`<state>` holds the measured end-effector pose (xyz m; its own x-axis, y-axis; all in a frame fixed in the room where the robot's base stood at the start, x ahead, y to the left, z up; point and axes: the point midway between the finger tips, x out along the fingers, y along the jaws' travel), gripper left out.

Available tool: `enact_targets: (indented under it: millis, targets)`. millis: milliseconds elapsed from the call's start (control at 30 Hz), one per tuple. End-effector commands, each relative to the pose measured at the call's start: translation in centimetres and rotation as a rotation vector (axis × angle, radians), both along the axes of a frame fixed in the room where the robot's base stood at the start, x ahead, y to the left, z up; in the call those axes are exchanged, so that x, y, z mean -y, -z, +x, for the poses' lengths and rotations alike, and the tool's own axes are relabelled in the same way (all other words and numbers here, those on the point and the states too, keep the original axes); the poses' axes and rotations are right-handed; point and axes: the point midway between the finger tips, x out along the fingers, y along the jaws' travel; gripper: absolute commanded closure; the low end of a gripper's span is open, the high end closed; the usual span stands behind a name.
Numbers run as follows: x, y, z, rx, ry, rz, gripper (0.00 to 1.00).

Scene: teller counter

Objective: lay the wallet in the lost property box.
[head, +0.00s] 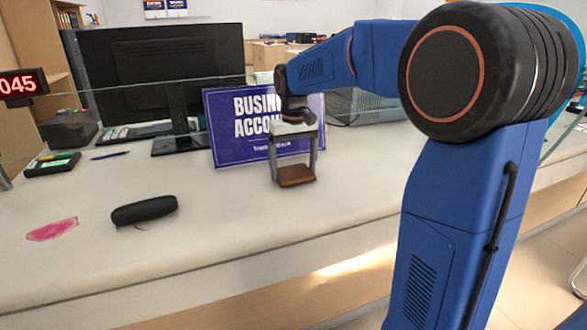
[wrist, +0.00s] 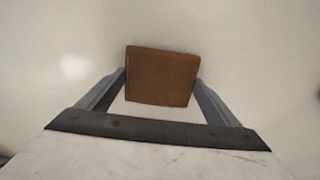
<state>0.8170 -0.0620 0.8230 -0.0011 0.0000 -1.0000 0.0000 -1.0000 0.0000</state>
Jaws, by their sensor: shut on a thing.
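The brown wallet (head: 297,176) is between the fingers of my gripper (head: 295,172), over the counter in front of the blue sign. In the wrist view the wallet (wrist: 162,76) lies flat between the two grey fingertips (wrist: 160,80), which are shut on its sides. I cannot tell whether the wallet touches the counter or is just above it. I see no lost property box in either view.
A black case (head: 144,210) and a pink patch (head: 52,229) lie on the counter (head: 225,225) at left. A blue sign (head: 230,140), a monitor (head: 150,70) and a card terminal (head: 52,164) stand behind. The counter's front middle is clear.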

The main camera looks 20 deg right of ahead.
Motion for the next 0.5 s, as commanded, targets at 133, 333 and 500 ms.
enact_targets:
  millis: [133,333,500]
  targets:
    - [0.00,0.36,0.01,0.001,0.000,0.000,0.38]
    - [0.00,0.47,0.01,0.001,0.000,0.000,0.38]
    - [0.00,0.60,0.00,0.000,0.000,0.000,0.00]
